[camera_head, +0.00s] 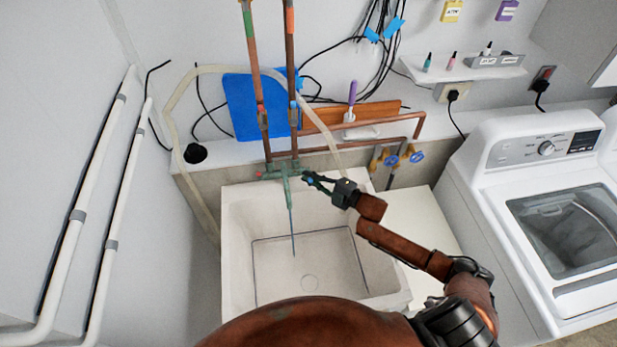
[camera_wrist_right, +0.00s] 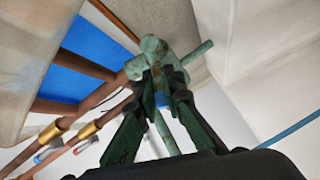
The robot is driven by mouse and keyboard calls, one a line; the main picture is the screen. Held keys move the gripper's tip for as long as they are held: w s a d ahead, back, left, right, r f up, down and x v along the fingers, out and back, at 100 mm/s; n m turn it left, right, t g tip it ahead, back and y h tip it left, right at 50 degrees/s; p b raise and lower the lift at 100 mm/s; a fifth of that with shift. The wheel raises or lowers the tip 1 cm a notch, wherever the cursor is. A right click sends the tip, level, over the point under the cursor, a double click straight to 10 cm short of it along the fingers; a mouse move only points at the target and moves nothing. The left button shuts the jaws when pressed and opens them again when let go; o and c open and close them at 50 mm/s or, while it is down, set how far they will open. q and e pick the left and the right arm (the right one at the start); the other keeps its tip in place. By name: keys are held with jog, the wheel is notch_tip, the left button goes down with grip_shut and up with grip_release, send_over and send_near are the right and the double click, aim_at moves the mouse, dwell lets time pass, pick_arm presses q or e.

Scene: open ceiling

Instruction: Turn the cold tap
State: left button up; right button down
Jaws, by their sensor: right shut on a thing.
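The green, weathered faucet (camera_head: 284,171) is fixed at the back edge of the white sink, below two copper pipes. Its spout (camera_head: 288,190) points down, and a thin blue stream (camera_head: 292,232) runs from it into the sink. My right gripper (camera_head: 309,178) is at the faucet's right end, shut on the cold tap. In the wrist view, the dark fingers of my right gripper (camera_wrist_right: 160,78) are on both sides of the cold tap (camera_wrist_right: 161,98), which has a blue mark. The fingers partly hide the tap. My left gripper is not in view.
The sink basin (camera_head: 240,215) is otherwise empty. Valves with blue handles (camera_head: 416,157) are on the wall to the right. A white washing machine (camera_head: 500,200) stands at the right. A pale hose (camera_head: 173,125) loops at the left, and a blue panel (camera_head: 240,105) is behind the pipes.

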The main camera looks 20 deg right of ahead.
jog(key=c, duration=2.1)
grip_release()
jog(key=shift+o, duration=0.4)
jog(key=f+v, duration=0.1)
jog(key=v, duration=1.1)
jog(key=shift+r, duration=0.4)
